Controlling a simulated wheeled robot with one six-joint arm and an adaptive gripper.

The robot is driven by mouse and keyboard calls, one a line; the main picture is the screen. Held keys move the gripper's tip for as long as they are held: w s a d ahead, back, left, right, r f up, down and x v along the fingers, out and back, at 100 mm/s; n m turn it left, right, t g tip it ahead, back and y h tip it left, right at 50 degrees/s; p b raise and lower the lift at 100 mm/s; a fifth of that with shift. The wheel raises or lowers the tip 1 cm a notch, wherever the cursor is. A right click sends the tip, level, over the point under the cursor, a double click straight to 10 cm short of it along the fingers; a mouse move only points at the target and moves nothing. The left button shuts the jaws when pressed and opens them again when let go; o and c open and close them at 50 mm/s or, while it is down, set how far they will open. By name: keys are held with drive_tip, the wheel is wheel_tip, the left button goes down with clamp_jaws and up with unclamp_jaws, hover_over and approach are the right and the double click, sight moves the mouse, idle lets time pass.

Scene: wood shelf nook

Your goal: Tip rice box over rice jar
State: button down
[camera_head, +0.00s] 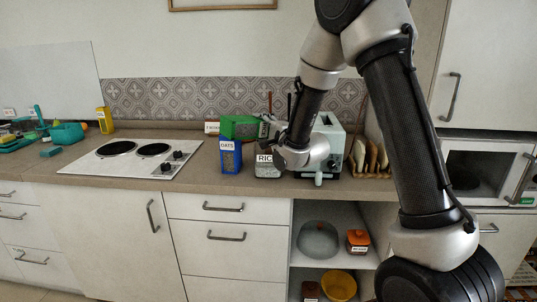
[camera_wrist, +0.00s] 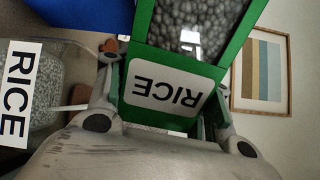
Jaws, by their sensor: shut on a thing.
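The green rice box (camera_head: 239,126) lies on its side in the air above the counter, up and left of the rice jar. In the wrist view the rice box (camera_wrist: 183,60) shows its RICE label upside down and a window with grey grains. My gripper (camera_head: 266,130) is shut on the rice box, with a finger on each side. The rice jar (camera_head: 267,171) stands upright on the counter below my gripper, its label partly covered by my wrist. The jar (camera_wrist: 47,85) also shows at the left of the wrist view. No falling grains are visible.
A blue oats box (camera_head: 230,158) stands just left of the jar, below the rice box. A pale toaster-like appliance (camera_head: 329,140) and a rack with bread-like slices (camera_head: 372,157) stand right. A hob (camera_head: 133,157) lies left. Open shelves (camera_head: 345,215) are below the counter.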

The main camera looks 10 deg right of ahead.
drive_tip(key=shift+d+f+m, duration=0.1)
drive_tip(key=shift+f+m, duration=0.45)
drive_tip(key=shift+m, duration=0.15)
idle(1.3)
drive_tip(key=shift+m+p, duration=0.3)
drive_tip(key=shift+p, duration=0.1)
idle(5.6)
